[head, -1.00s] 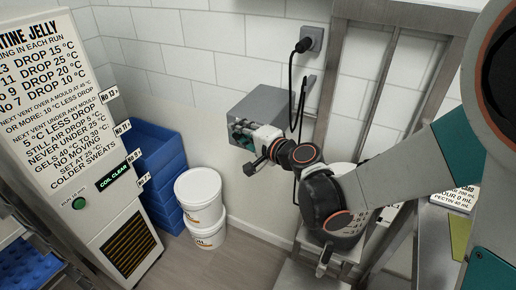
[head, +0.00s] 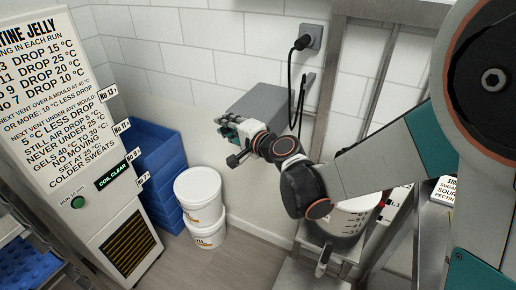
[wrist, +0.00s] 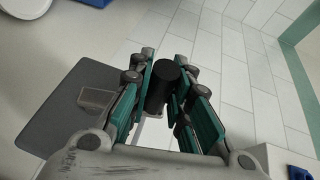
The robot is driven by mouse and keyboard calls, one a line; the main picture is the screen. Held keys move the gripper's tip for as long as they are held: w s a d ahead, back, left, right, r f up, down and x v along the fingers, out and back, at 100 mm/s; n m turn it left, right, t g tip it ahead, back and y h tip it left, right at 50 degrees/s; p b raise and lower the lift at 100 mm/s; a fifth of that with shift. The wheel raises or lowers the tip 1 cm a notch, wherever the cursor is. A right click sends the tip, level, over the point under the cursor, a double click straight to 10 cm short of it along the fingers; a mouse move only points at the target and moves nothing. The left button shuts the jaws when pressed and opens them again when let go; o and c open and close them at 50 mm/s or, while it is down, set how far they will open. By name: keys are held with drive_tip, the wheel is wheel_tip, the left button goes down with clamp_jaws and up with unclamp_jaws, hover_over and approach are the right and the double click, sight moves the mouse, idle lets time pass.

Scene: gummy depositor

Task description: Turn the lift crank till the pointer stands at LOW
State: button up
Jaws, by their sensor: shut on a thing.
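The lift's grey box (head: 262,104) is on the wall side below the socket. In the wrist view its dark grey face (wrist: 60,125) shows at the left, with a small pale grey block (wrist: 95,98) on it. My gripper (head: 229,127) is at the left front of the box. In the wrist view my gripper (wrist: 160,75) has its teal fingers on both sides of a black cylindrical crank handle (wrist: 163,82), shut on it. The rest of the crank is mostly hidden by the fingers. I cannot make out the pointer or a LOW mark.
Two white buckets (head: 200,195) are stacked on the floor, beside blue crates (head: 160,160). The cooling cabinet (head: 105,185) with its sign stands at the left. A black cable (head: 296,75) hangs from the wall socket. A white vessel (head: 350,220) stands behind my arm at the right.

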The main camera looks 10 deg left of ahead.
drive_tip(key=shift+o, duration=0.5)
drive_tip(key=shift+w+a+f+b, duration=0.1)
drive_tip(key=shift+a+f+b, duration=0.1)
drive_tip(key=shift+a+f, duration=0.3)
drive_tip(key=shift+a+f+b, duration=0.15)
drive_tip(key=shift+a, duration=0.5)
drive_tip(key=shift+d+r, duration=0.1)
drive_tip(key=shift+c, duration=0.2)
